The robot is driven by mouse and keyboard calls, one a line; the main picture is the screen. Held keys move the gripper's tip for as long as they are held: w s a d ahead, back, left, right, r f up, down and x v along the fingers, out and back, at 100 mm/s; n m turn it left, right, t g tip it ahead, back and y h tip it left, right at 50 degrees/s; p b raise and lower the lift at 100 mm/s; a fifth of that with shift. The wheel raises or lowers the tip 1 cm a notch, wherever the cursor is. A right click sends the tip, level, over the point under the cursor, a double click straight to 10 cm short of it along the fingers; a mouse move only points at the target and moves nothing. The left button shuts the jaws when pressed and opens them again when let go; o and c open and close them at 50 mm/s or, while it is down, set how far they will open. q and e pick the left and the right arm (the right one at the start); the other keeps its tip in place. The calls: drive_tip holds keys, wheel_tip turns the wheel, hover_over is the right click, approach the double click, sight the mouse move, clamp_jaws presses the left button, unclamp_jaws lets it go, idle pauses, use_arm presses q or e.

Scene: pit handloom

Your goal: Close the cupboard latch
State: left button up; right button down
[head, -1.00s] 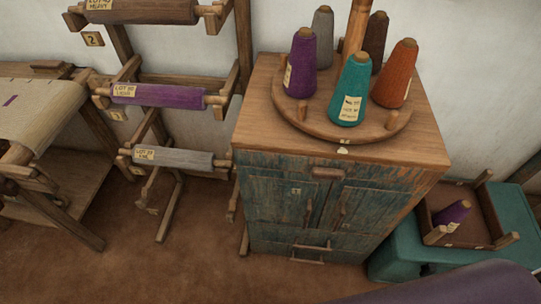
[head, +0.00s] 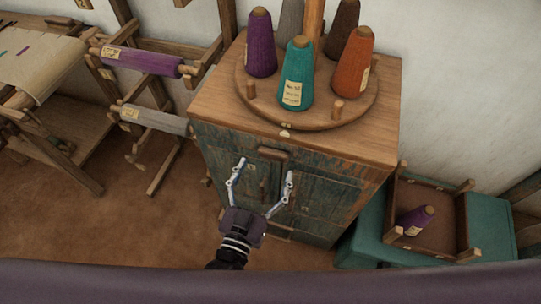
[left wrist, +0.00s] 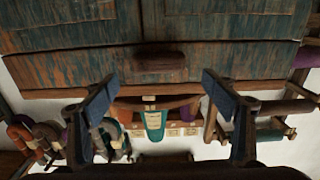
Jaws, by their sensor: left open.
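The cupboard (head: 340,172) has worn blue-green doors and a plain wood top. The latch (head: 273,153), a brown wooden bar, lies horizontally at the top middle of the doors. It also shows in the left wrist view (left wrist: 160,58), where the picture looks inverted. My left gripper (head: 265,169) is open and empty in front of the doors, its fingertips a little below the latch in the head view. In the left wrist view the open fingers (left wrist: 158,80) stand to either side of the latch, seemingly not touching it. My right gripper is not in view.
A round wooden stand (head: 318,112) with several yarn cones sits on the cupboard. A teal chest (head: 372,222) with an open wooden tray (head: 470,215) stands to the right. A rack with rolls (head: 142,62) stands to the left. Some bare floor lies left of the cupboard.

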sight(272, 157)
use_arm(q)
drive_tip(key=x, duration=0.4)
drive_tip(key=shift+d, duration=0.1)
drive_tip(key=shift+w+d+f, duration=0.1)
drive_tip(key=shift+w, duration=0.2)
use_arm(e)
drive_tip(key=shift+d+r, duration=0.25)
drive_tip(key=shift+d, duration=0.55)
use_arm(q)
drive_tip(key=shift+c, duration=0.4)
drive_tip(key=c, duration=1.1)
